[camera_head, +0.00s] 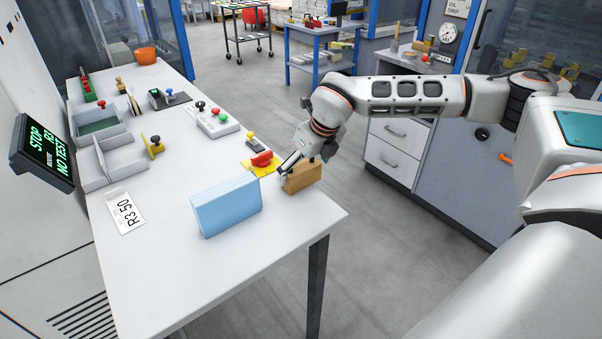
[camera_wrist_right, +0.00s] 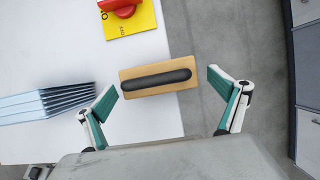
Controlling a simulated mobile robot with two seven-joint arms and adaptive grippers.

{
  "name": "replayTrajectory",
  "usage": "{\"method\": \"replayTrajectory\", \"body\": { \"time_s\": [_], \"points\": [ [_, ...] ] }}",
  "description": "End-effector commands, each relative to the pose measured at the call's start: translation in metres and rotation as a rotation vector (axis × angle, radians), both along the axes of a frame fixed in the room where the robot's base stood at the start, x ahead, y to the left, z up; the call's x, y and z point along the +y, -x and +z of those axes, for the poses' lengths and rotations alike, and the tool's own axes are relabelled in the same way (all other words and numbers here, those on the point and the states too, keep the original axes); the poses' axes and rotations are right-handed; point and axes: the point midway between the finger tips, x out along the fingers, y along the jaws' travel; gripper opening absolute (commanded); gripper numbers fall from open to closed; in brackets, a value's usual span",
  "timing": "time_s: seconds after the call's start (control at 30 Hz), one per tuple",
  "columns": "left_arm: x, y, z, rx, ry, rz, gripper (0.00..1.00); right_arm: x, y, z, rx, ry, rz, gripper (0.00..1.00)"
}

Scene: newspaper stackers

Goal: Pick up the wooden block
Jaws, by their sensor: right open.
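The wooden block (camera_head: 304,178) stands near the right edge of the white table, beside a light blue slab. In the right wrist view the block (camera_wrist_right: 134,88) is a tan rectangle with a dark rounded strip along its top. My right gripper (camera_head: 287,166) is at the block in the head view and partly hides it. In the wrist view the right gripper (camera_wrist_right: 163,88) is open, with one finger off each end of the block and gaps on both sides. My left gripper is not in view.
The light blue slab (camera_head: 226,205) stands left of the block; the wrist view shows it as several layers (camera_wrist_right: 45,103). A yellow plate with a red knob (camera_head: 262,160) lies just behind the block. Grey trays (camera_head: 112,160) line the left. The table's front (camera_head: 160,290) is clear.

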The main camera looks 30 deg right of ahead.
Motion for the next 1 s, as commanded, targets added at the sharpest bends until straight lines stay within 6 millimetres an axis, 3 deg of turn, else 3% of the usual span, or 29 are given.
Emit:
{"method": "replayTrajectory", "body": {
  "time_s": [0.2,0.47,0.67,1.0],
  "points": [
    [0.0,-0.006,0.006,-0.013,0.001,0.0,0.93,0.002,-0.009,-0.024,0.001,0.0,0.0,0.96],
    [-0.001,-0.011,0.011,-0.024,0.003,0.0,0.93,0.002,-0.01,-0.026,0.0,-0.001,-0.001,0.96],
    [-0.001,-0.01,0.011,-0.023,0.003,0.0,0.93,0.002,-0.01,-0.026,0.0,-0.001,-0.001,0.48],
    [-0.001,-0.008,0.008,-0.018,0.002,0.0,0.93,0.002,-0.011,-0.023,-0.002,-0.001,-0.001,0.48]
  ]
}}
